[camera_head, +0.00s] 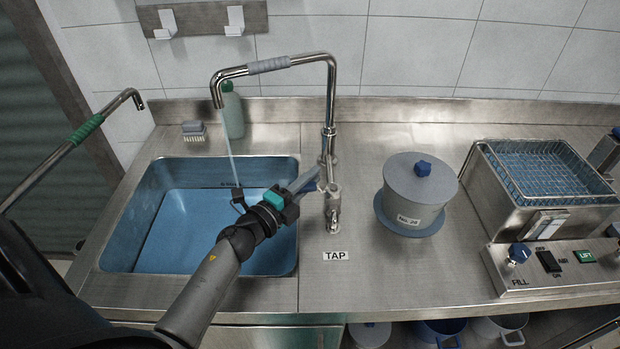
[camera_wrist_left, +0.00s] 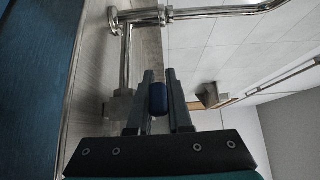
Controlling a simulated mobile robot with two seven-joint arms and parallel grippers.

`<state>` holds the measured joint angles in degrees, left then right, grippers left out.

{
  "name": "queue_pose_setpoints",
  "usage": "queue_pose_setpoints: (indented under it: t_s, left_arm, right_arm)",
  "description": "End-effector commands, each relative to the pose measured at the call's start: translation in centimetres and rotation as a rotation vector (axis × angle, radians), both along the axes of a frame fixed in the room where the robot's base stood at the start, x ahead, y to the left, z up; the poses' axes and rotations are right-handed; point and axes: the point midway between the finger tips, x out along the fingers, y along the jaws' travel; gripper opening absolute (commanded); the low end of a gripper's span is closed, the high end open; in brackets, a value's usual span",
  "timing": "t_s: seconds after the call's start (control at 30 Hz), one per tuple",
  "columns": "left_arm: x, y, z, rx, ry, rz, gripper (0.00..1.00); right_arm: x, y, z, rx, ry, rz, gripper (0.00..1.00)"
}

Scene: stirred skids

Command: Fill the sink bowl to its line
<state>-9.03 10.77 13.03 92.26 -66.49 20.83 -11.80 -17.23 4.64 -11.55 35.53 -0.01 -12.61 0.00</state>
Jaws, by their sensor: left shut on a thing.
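The sink bowl (camera_head: 118,240) is a steel basin at the left of the counter, with blue-looking water in it. A thin stream runs from the spout of the tall steel tap (camera_head: 331,110) into the bowl. A dark mark shows on the bowl's back wall, partly hidden by the stream and my arm. My left gripper (camera_head: 314,180) reaches over the bowl's right side to the tap's base. In the left wrist view my left gripper (camera_wrist_left: 158,92) is shut on the blue tap lever (camera_wrist_left: 158,100). My right gripper is not in view.
A lidded grey pot (camera_head: 413,195) stands right of the tap. A fryer-like unit with a wire basket (camera_head: 545,165) is at the far right. A green-sleeved metal tube (camera_head: 85,129) slants in at left.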

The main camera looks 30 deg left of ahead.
Motion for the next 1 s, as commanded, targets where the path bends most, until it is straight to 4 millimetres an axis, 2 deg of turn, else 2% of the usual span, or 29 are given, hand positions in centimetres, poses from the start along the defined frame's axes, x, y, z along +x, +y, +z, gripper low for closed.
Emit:
queue_pose_setpoints:
  t_s: [0.57, 1.0]
  left_arm:
    - [-0.01, 0.00, -0.07, 0.000, 0.001, -0.003, 0.00]
    - [0.76, 0.10, -0.07, 0.002, 0.001, -0.142, 0.00]
  right_arm:
    - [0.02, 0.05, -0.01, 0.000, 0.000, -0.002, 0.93]
    - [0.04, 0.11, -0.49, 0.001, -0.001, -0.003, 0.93]
